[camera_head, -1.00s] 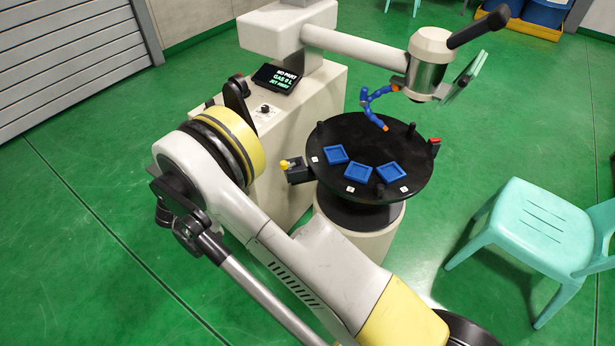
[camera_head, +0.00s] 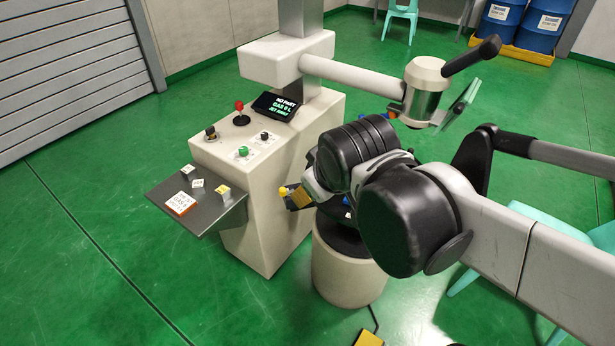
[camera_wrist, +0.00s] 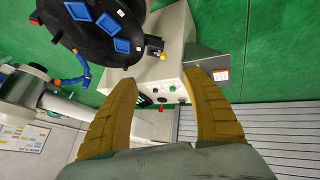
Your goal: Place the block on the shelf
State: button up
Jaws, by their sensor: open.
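The grey shelf (camera_head: 232,219) juts from the left side of the cream machine. On it are a block with a yellowish side (camera_head: 223,192), small pale pieces (camera_head: 187,170) and a labelled square with an orange edge (camera_head: 180,204). I cannot tell which one is the task's block. In the head view, a tan finger (camera_head: 302,199) shows near the yellow knob, right of the shelf.
The cream machine (camera_head: 270,190) carries a red-knobbed lever (camera_head: 240,112), buttons and a screen reading "NO PART". The black round table (camera_wrist: 82,45) holds several blue trays (camera_wrist: 83,12); my arm mostly hides it in the head view. Green floor is clear at left.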

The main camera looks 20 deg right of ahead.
jog(key=s+f+m, duration=0.2)
jog(key=s+m, duration=0.2)
jog(key=s, duration=0.2)
jog(key=shift+y, duration=0.4)
jog(key=shift+d, duration=0.1)
dwell(0.5)
